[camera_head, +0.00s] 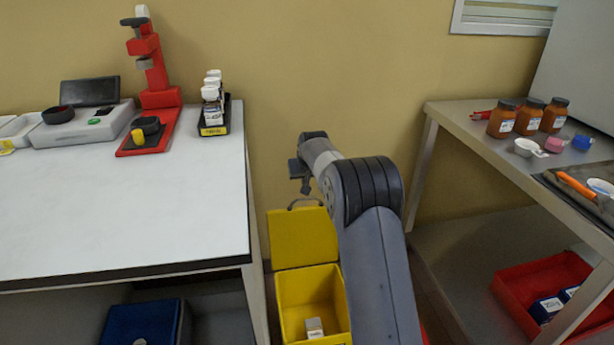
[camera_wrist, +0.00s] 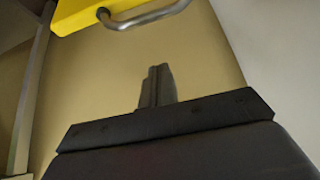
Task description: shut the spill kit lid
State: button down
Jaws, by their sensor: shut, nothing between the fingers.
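The spill kit is a yellow box (camera_head: 312,290) on the floor between the two tables. Its yellow lid (camera_head: 303,238) stands open, upright at the back of the box, with a metal handle on its top edge. A small white item (camera_head: 314,327) lies inside the box. My gripper (camera_head: 300,181) is above the lid, near the handle, and looks apart from it. In the wrist view my gripper (camera_wrist: 157,85) has its fingers together with nothing between them. The handle (camera_wrist: 147,17) and part of the lid (camera_wrist: 82,12) show at the top there. My arm hides the box's right side.
A white table (camera_head: 120,205) stands at left with a red press (camera_head: 152,80) and a rack of bottles (camera_head: 213,105). A grey table (camera_head: 478,140) at right holds brown jars (camera_head: 530,117). A red bin (camera_head: 545,285) sits on its lower shelf. The wall is close behind the lid.

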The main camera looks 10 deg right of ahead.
jog(key=shift+s+f+b, duration=0.95)
jog(key=shift+s+f, duration=0.4)
jog(key=shift+s, duration=0.1)
